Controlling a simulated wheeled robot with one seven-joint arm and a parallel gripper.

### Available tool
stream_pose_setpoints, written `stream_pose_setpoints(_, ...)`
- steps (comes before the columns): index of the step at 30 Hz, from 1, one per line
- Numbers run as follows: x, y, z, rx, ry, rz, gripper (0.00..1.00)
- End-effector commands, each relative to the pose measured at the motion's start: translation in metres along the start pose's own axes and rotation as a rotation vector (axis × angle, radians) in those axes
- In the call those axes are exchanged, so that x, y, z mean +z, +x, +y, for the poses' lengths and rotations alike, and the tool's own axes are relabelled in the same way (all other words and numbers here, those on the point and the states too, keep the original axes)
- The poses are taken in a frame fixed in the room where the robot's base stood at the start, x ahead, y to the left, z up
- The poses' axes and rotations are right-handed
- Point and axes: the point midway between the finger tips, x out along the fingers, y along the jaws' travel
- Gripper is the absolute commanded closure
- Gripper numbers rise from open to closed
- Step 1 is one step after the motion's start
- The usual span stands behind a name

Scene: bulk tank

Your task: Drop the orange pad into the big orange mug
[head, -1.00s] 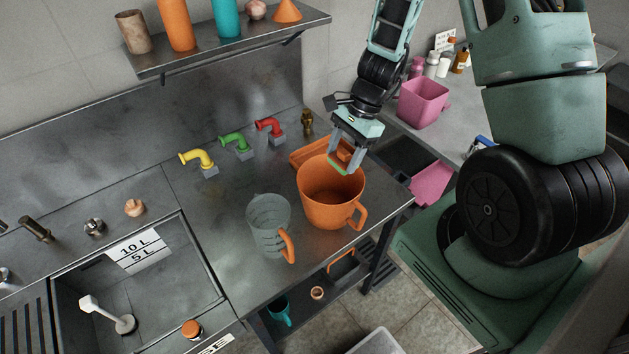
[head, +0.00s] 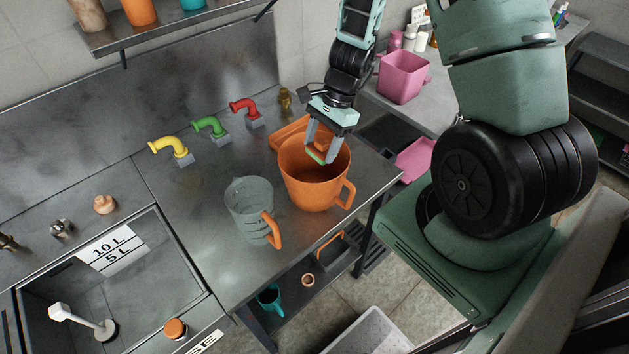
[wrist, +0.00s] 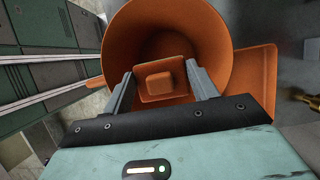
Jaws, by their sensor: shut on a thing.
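The big orange mug (head: 312,190) stands upright on the steel counter, with its handle toward the front right. It also fills the upper middle of the wrist view (wrist: 205,35). My gripper (head: 320,151) points down over the mug's mouth and is shut on the orange pad (head: 321,140). The pad has a raised block on top and a green underside at its lower edge. In the wrist view the pad (wrist: 159,84) sits between both fingertips, with the mug's interior around it. I cannot tell exactly how far below the rim the pad is.
A clear measuring jug (head: 247,207) with an orange handle stands just left of the mug. An orange tray (head: 286,133) lies behind the mug. Yellow (head: 170,148), green (head: 211,126) and red (head: 245,109) taps line the back. A pink bin (head: 403,78) is at right.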

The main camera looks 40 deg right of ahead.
Motion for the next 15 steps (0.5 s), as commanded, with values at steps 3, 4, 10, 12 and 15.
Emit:
stream_pose_setpoints(3,0.0003,-0.0008,-0.0001,0.000,0.000,0.000,0.63)
stream_pose_setpoints(4,0.0003,-0.0008,-0.0001,0.000,0.000,0.000,0.39)
stream_pose_setpoints(10,0.0003,-0.0008,0.0000,0.000,0.000,0.000,0.16)
stream_pose_setpoints(12,0.0003,-0.0008,0.0000,0.000,0.000,0.000,0.16)
stream_pose_setpoints(15,0.0003,-0.0014,-0.0001,0.000,0.000,0.000,0.16)
